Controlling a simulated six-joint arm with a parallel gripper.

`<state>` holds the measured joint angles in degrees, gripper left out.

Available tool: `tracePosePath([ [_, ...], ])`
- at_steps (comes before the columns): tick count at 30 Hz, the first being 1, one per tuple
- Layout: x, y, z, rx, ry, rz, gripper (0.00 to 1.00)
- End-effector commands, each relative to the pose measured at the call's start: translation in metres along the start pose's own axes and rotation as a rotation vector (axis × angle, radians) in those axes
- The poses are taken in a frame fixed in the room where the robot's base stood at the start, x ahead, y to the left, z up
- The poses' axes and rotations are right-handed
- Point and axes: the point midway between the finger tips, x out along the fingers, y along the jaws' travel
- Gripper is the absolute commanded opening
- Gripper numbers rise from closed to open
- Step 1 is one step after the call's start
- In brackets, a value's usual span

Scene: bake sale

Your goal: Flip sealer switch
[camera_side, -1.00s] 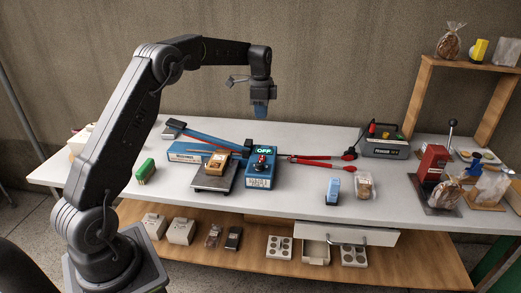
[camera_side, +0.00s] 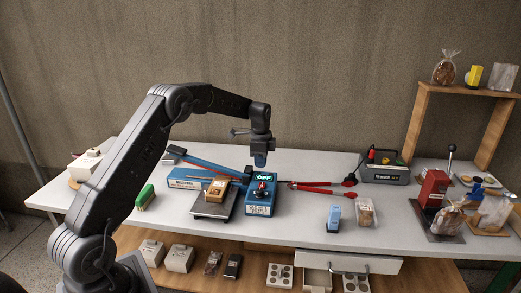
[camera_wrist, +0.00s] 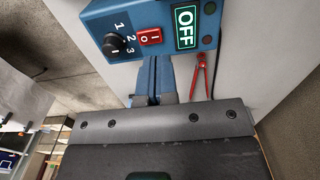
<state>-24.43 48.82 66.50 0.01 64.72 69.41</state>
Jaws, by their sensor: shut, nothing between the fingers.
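The blue sealer control box (camera_side: 262,200) stands on the white table, with a lit green OFF display (camera_side: 264,177). In the wrist view the box (camera_wrist: 135,15) shows the OFF display (camera_wrist: 186,27), a red rocker switch (camera_wrist: 150,37) marked I and O, and a black dial (camera_wrist: 113,45) with numbers 1 to 3. The sealer's long blue arm and base (camera_side: 195,180) extend left of the box. My gripper (camera_side: 260,162) points down just above and behind the box; its blue fingertips are shut and empty. In the wrist view the fingertips (camera_wrist: 154,95) lie below the switch, apart from it.
A scale (camera_side: 214,205) with a small packaged item stands left of the box. Red-handled tongs (camera_side: 320,187) lie to its right. A blue and white block (camera_side: 334,218) and a bagged item (camera_side: 365,212) stand farther right. The table's front middle is mostly clear.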

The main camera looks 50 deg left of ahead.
Motion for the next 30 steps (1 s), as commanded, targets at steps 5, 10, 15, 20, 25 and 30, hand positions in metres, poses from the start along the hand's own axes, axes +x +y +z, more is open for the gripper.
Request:
tracePosePath([
  [5, 0.034, 0.0, 0.0, 0.0, -0.001, 0.002, 0.0],
  [10, 0.053, 0.0, 0.0, 0.0, 0.0, 0.0, 0.0],
  [15, 0.06, 0.0, 0.0, 0.0, 0.001, -0.001, 0.0],
  [20, 0.061, 0.0, 0.0, 0.0, 0.001, -0.001, 0.0],
  [25, 0.062, 0.0, 0.0, 0.0, 0.0, 0.0, 0.0],
  [30, 0.065, -0.001, 0.0, 0.0, 0.0, 0.0, 0.0],
])
